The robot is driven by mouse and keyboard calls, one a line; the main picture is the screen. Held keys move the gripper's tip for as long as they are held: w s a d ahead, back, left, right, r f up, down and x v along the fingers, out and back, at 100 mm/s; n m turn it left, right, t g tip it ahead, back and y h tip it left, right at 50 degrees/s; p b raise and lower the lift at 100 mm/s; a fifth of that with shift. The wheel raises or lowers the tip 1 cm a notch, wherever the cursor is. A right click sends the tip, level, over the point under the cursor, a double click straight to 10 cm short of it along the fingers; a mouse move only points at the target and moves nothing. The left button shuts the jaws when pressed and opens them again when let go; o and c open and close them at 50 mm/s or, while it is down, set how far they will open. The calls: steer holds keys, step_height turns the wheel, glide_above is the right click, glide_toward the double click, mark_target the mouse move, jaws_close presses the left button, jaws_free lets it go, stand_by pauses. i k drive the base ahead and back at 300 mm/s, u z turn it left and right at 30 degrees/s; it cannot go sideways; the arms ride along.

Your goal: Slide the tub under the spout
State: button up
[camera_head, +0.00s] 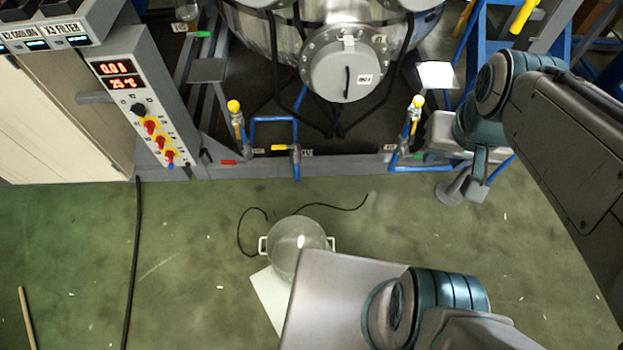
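The tub (297,248) is a round, pale, translucent vessel with a white handle on each side. It stands upright on the green floor in front of the equipment frame and looks empty. Blue drain pipes with valves run along the frame's front; a short blue spout (296,168) points down near the middle, behind the tub in the picture. The tub sits apart from the frame, on the near side of the spout. My gripper (466,188) seems to be the small grey end below my teal wrist at right, well away from the tub; its fingers are not clear.
A white sheet (268,298) lies by the tub, partly hidden by my own body. A thin black cord (330,207) curls behind the tub. A black cable (133,260) crosses the floor at left. The control panel (135,105) stands at left. Floor left of the tub is mostly clear.

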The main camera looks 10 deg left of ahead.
mark_target(284, 243)
steer(key=k, duration=0.6)
steer(key=u, duration=3.3)
steer(key=k, duration=0.55)
steer(key=z, duration=2.2)
